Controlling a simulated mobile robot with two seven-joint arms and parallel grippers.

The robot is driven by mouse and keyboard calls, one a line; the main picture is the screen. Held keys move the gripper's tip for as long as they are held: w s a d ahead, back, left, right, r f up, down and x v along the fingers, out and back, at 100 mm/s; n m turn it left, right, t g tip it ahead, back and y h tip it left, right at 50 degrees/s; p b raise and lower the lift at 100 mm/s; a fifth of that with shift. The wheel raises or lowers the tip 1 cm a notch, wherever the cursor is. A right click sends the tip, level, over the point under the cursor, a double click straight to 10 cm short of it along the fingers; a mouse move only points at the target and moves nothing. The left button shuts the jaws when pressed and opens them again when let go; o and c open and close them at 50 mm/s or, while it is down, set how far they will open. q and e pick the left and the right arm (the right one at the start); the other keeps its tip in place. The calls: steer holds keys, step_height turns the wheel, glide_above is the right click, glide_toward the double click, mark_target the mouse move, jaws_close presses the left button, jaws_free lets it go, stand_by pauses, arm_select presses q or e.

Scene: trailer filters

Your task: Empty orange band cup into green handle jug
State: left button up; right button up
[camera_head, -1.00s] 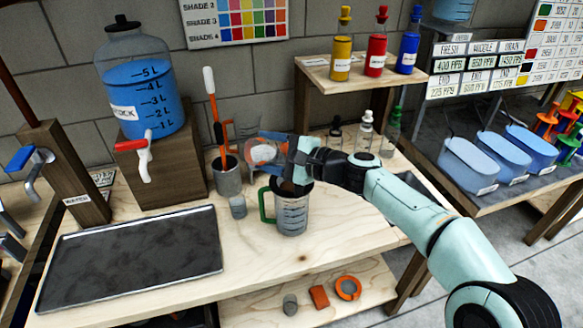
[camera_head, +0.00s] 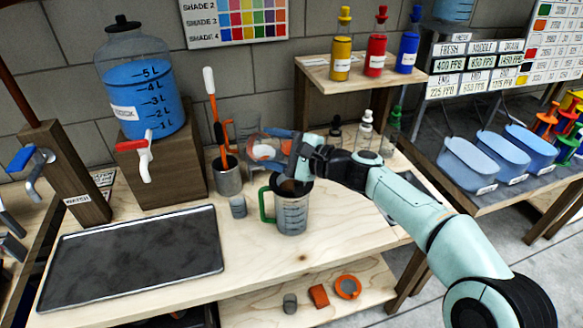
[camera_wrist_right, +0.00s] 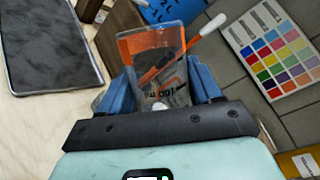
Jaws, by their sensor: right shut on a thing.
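The clear cup with the orange band (camera_head: 264,152) is tilted on its side, above and slightly left of the jug. My right gripper (camera_head: 283,147) is shut on it. In the right wrist view the cup (camera_wrist_right: 155,50) sits between my blue fingers (camera_wrist_right: 165,88), its orange band showing near the top. The grey measuring jug with the green handle (camera_head: 291,212) stands upright on the bench, handle to the left. A brown patch shows at its mouth, partly hidden by my gripper; I cannot tell whether it is liquid being poured. My left gripper is not in view.
A grey holder (camera_head: 228,177) with an orange stirrer stands behind, left of the jug, with a small grey cup (camera_head: 238,206) nearby. A dark tray (camera_head: 135,262) covers the bench's left side. The bench right of the jug is clear (camera_head: 345,225).

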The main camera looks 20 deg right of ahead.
steer(key=shift+w+d+r+m, duration=0.3)
steer(key=shift+d+m, duration=0.15)
steer(key=shift+m, duration=0.25)
stand_by(0.6)
steer(key=shift+s, duration=0.1)
stand_by(0.8)
